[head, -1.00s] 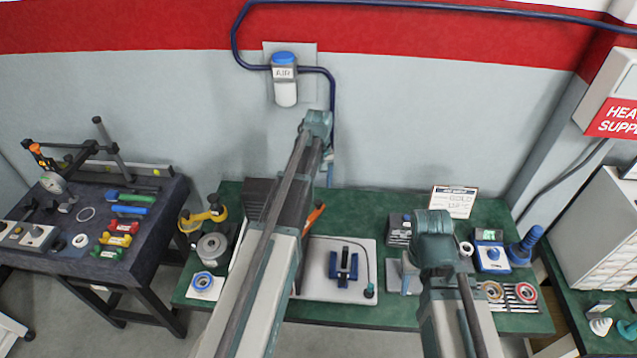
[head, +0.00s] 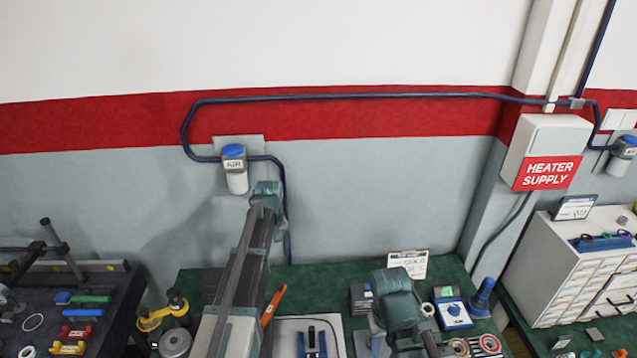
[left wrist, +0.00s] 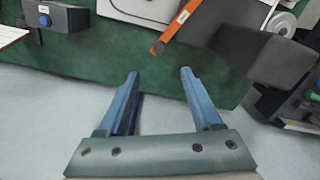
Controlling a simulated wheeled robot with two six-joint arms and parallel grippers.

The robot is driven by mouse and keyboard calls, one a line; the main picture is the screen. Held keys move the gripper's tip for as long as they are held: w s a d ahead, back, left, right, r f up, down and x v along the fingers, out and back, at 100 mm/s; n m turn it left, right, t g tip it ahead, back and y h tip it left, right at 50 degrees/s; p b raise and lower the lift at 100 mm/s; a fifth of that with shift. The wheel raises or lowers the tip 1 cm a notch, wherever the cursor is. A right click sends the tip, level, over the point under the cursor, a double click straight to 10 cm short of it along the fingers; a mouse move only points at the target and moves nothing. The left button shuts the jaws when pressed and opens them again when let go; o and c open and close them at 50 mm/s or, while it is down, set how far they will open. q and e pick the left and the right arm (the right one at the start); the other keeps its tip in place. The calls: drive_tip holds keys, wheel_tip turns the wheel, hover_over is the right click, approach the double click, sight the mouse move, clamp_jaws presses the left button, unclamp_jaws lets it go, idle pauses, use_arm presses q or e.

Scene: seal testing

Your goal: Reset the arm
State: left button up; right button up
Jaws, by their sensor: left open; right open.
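My left gripper (left wrist: 159,75) shows in the left wrist view, with two blue fingers spread apart and nothing between them. My right arm bends over the right part of the bench in the head view. Its gripper is out of sight.
An orange-handled tool (head: 273,305) and a pale tray with a blue fixture (head: 313,342) lie on the bench. A blue-dial box (head: 453,312) stands right. An air unit (head: 235,170) and heater supply box (head: 545,165) are on the wall.

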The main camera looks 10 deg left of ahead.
use_arm(q)
drive_tip(key=s+d+f+m+b, duration=0.5)
drive_tip(key=s+d+f+b, duration=0.2)
drive_tip(key=s+d, duration=0.4)
drive_tip(key=s+d+f+m+y+b, duration=0.1)
drive_tip(key=s+d+f+m+b, duration=0.5)
drive_tip(key=s+d, duration=0.5)
drive_tip(key=shift+s+f+b, duration=0.95)
drive_tip(key=shift+a, duration=0.1)
idle(0.3)
